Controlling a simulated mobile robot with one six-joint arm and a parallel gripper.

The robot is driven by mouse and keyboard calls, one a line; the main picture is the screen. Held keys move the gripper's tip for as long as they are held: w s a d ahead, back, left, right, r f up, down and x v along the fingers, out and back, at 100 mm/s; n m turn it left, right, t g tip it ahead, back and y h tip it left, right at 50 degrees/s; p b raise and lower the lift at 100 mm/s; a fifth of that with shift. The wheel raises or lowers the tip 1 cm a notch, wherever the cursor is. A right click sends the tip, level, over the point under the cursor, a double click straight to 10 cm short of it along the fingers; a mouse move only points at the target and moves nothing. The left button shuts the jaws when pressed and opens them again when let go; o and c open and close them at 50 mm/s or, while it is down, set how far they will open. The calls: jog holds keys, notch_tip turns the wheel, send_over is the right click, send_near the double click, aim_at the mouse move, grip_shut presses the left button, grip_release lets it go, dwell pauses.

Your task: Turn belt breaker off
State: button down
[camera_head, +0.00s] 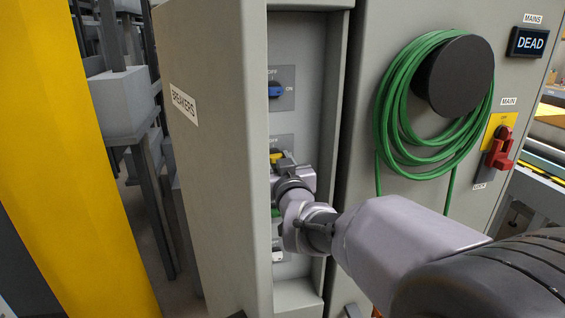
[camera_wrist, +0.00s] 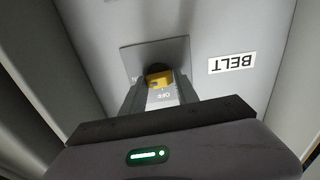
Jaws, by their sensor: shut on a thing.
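The belt breaker has a yellow handle (camera_wrist: 160,79) on a grey plate (camera_wrist: 138,60), beside a label reading BELT (camera_wrist: 233,63), which appears upside down in the wrist view. My gripper (camera_wrist: 160,88) is shut on this handle, with one finger on each side of it. An OFF mark shows between the fingers. In the head view the yellow handle (camera_head: 276,156) shows inside the breaker cabinet, with my gripper (camera_head: 284,163) at it. The fingers partly cover the handle, and I cannot tell its exact angle.
The cabinet's open door (camera_head: 215,180), labelled BREAKERS, stands left of my arm. A blue breaker (camera_head: 275,90) sits above the yellow one. At right are a green hose (camera_head: 392,125), a red main handle (camera_head: 498,150) and a display reading DEAD (camera_head: 528,42). A yellow post (camera_head: 60,150) stands far left.

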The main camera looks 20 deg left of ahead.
jog(key=shift+a+f+n+b, duration=0.1)
jog(key=shift+n+b, duration=1.2)
jog(key=shift+n, duration=3)
jog(key=shift+f+n+b, duration=0.1)
jog(key=shift+n+b, duration=1.15)
jog(key=shift+n, duration=3.05)
jog(key=c, duration=1)
grip_release()
jog(key=shift+o, duration=0.2)
